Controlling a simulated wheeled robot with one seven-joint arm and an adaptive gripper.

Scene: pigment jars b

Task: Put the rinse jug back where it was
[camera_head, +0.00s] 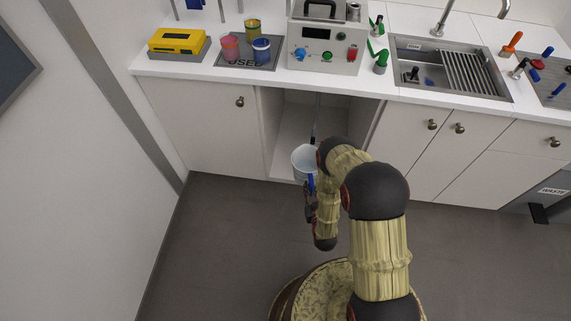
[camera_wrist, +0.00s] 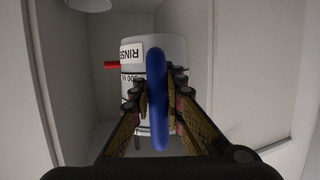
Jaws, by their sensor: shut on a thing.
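The rinse jug (camera_wrist: 135,82) is white, with a "RINSE" label, a volume mark and a blue handle (camera_wrist: 156,75). My gripper (camera_wrist: 158,92) is shut on the blue handle, with one finger on each side of it. In the head view the jug (camera_head: 302,161) is upright at the mouth of an open cabinet bay (camera_head: 292,125) under the counter. My gripper (camera_head: 311,195) is in front of it at the handle. My arm hides part of the jug's right side. In the wrist view the cabinet's inside shows behind the jug.
The bay has side walls close to left and right. A red piece (camera_wrist: 111,65) shows beside the jug. Above is the white counter (camera_head: 190,71) with jars on a "USED" mat (camera_head: 229,60), a control box (camera_head: 325,52) and a sink (camera_head: 450,68). The floor in front (camera_head: 230,250) is clear.

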